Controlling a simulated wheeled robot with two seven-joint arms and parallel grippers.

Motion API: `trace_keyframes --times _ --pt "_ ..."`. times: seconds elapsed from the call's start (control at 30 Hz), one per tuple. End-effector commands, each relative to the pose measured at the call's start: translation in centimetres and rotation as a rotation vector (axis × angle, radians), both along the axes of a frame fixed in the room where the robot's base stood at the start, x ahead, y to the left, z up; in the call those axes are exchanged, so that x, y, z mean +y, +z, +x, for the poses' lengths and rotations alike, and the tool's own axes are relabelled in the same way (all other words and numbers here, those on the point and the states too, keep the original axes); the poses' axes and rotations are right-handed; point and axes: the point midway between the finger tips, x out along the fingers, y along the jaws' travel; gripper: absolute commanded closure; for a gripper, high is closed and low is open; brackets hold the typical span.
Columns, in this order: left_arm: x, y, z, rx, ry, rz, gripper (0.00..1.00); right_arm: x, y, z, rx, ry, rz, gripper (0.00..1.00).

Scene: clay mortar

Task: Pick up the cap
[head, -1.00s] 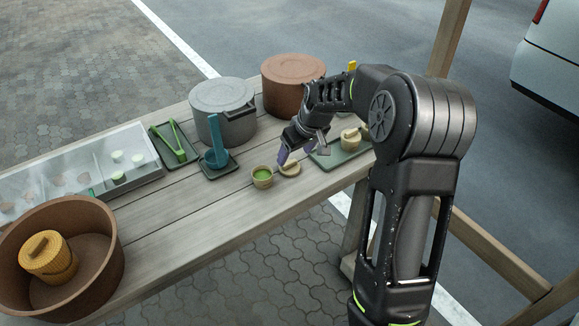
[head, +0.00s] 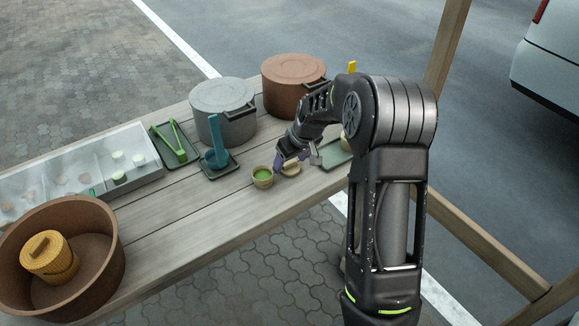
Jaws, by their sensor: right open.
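A small round tan wooden cap (head: 292,170) lies on the wooden table, just right of a small cup with green contents (head: 262,180). My right gripper (head: 290,163) points down at the cap, its purple-tipped fingers open and to either side of the cap's top. Its fingers partly hide the cap, and I cannot tell whether they touch it. My left gripper is not in view.
A green tray (head: 332,154) with a small tan pot, partly hidden by my arm, lies to the right. A grey pot (head: 223,112), a brown pot (head: 292,82), a blue ladle (head: 216,145) and green tongs (head: 176,142) stand behind. A brown basin (head: 98,262) is at left.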

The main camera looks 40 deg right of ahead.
Motion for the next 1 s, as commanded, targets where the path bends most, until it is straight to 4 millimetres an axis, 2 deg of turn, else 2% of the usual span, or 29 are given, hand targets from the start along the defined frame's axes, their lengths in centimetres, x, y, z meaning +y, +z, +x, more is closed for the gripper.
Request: trace_keyframes --times 0.2,0.8,0.97,1.0 --pt "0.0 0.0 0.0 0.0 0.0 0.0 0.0 0.0 0.01 -0.02 0.0 0.0 0.0 0.31" --pt "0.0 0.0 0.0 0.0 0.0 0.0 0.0 0.0 0.01 -0.02 0.0 0.0 0.0 0.8" --pt "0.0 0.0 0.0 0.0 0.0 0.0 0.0 -0.01 0.01 -0.02 0.0 0.0 0.0 0.83" --pt "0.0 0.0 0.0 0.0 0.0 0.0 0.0 -0.01 0.01 -0.02 0.0 0.0 0.0 0.89"
